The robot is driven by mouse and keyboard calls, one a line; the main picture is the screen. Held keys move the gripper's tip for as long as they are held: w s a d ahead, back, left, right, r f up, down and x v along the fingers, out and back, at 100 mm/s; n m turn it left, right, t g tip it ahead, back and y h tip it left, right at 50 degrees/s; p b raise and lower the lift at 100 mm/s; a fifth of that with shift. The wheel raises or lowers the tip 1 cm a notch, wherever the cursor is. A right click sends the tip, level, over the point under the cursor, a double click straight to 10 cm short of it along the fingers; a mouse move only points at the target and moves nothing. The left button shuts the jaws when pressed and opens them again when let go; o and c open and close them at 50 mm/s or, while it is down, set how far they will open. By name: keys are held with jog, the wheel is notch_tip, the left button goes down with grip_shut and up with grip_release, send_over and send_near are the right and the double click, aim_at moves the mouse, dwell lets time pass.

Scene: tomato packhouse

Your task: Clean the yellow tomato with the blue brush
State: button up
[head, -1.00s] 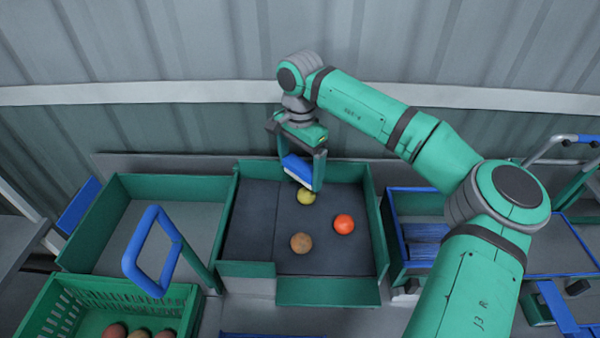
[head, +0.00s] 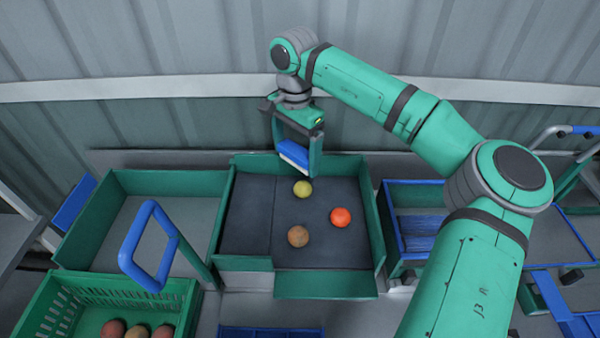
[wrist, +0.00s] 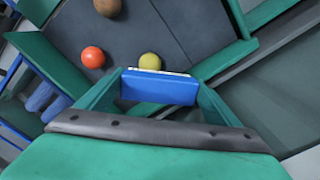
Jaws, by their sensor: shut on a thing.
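The yellow tomato (head: 303,188) lies on the dark floor of the green-walled tray, near its back wall. It also shows in the wrist view (wrist: 150,62), just beyond the brush. My gripper (head: 296,155) is shut on the blue brush (head: 294,152), which has a pale bristle edge. In the wrist view the blue brush (wrist: 158,88) sits crosswise between my two green fingers. In the head view the brush is above and behind the yellow tomato, with a small gap showing between them.
A red tomato (head: 341,217) and a brownish tomato (head: 298,236) lie nearby in the same tray (head: 325,285). An empty green bin (head: 120,236) stands to the left. A green crate (head: 60,310) holds several brownish tomatoes. A blue loop handle (head: 140,255) rises at the left front.

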send_over(300, 184)
jog(key=shift+d+f, duration=0.2)
jog(key=shift+f, duration=2.2)
jog(key=shift+s+f+y, duration=0.1)
jog(key=shift+f+y, duration=0.2)
jog(key=shift+f, duration=0.05)
jog(key=shift+f, duration=0.3)
jog(key=shift+w+a+f, duration=0.1)
jog(key=shift+w+a, duration=0.1)
jog(key=shift+w+a+f, duration=0.1)
jog(key=shift+w+a, duration=0.4)
jog(key=shift+a, duration=0.05)
jog(key=shift+s+d, duration=1.6)
jog(key=shift+w+a, duration=0.1)
jog(key=shift+w+a, duration=1.45)
jog(key=shift+w, duration=0.05)
